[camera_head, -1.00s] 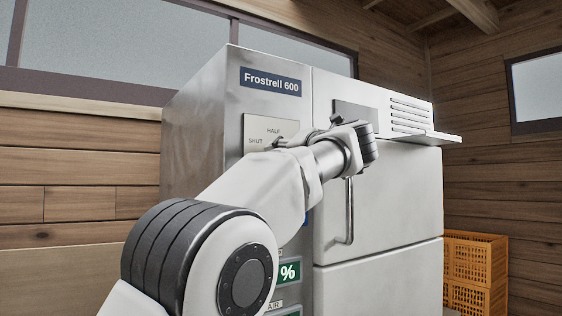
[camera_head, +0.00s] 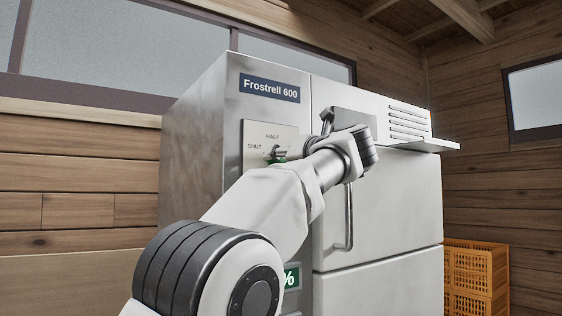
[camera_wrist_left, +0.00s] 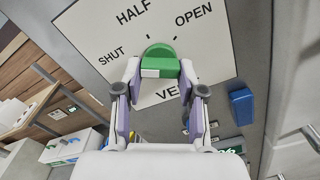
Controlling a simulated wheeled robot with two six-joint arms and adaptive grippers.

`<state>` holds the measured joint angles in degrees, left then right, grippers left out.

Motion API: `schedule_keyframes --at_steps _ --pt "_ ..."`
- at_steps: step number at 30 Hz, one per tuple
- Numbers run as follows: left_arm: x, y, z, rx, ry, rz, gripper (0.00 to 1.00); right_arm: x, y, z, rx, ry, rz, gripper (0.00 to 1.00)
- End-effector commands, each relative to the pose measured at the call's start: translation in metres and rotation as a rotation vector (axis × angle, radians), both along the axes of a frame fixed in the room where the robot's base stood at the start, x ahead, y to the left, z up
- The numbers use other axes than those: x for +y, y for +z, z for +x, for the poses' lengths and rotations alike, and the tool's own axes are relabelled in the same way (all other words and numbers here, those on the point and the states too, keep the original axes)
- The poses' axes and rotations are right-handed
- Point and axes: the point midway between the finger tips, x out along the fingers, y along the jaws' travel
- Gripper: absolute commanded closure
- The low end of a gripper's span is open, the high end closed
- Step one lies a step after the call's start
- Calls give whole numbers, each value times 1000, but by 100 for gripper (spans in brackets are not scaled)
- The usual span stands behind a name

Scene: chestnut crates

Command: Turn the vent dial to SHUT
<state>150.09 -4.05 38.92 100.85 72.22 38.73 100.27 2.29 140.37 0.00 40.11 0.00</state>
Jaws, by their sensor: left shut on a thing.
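The vent dial is a green knob (camera_wrist_left: 160,58) on a white plate (camera_wrist_left: 95,25) lettered SHUT, HALF and OPEN, seen in the left wrist view. My left gripper (camera_wrist_left: 160,72) is shut on the knob, one finger on each side. I cannot tell for certain which mark the knob points at. In the head view the plate (camera_head: 256,133) is on the upper front of the Frostrell 600 cabinet (camera_head: 190,140). There, a little green of the knob (camera_head: 281,160) shows, with my left gripper (camera_head: 276,152) at it; my forearm hides the plate's lower part. My right gripper is out of view.
A shelf-like ledge (camera_head: 430,145) juts from the cabinet's upper right. Orange crates (camera_head: 475,275) are stacked at right. A blue part (camera_wrist_left: 241,106) sits beside the dial plate.

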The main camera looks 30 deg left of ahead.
Motion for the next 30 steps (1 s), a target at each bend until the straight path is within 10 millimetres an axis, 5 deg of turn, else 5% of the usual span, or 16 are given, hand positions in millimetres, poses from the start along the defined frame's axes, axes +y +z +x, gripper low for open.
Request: schedule_keyframes --at_steps 1,2,4,17,30 --pt "0 3 -1 -6 -2 3 95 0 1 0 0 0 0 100" --pt "0 3 -1 -6 -2 3 57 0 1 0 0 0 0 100" --pt "0 3 -1 -5 -1 2 35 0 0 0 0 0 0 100" --pt "-11 1 -5 0 -1 2 35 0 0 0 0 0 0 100" --pt "-101 1 -42 -3 -1 2 35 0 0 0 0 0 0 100"
